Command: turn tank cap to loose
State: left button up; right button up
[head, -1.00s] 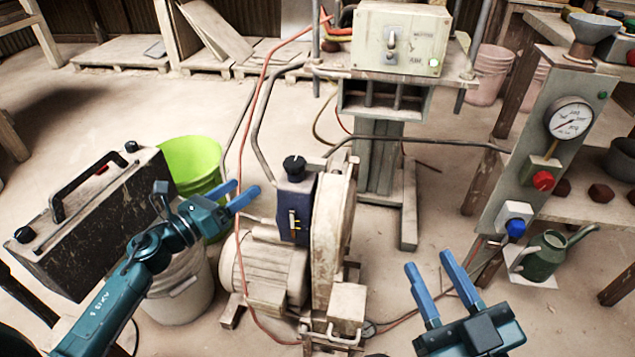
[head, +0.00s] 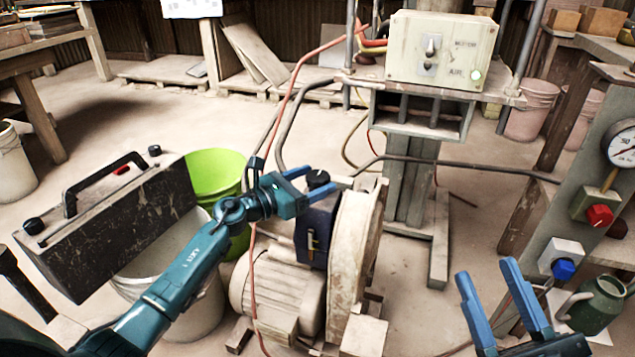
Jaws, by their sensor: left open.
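The tank cap (head: 318,178) is a black knob on top of the narrow dark blue tank (head: 318,235), which stands against the pale machine housing in the head view. My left gripper (head: 326,177) is open at the cap. One finger shows on the cap's far left side and the other near its right side, so the cap appears between them. I cannot tell whether either finger touches it. The tank's upper left is partly hidden by the gripper. My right gripper (head: 490,280) is open and empty at the lower right, well away from the tank.
A motor (head: 283,295) sits below the tank. A red hose (head: 251,270) runs close by my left arm. A black toolbox (head: 110,225) and a green bucket (head: 215,172) are at the left. A gauge panel (head: 590,165) and a watering can (head: 597,305) are at the right.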

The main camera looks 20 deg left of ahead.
pick_arm(q)
jog(key=shift+x, duration=0.8)
jog(key=shift+c, duration=0.2)
jog(key=c, duration=0.9)
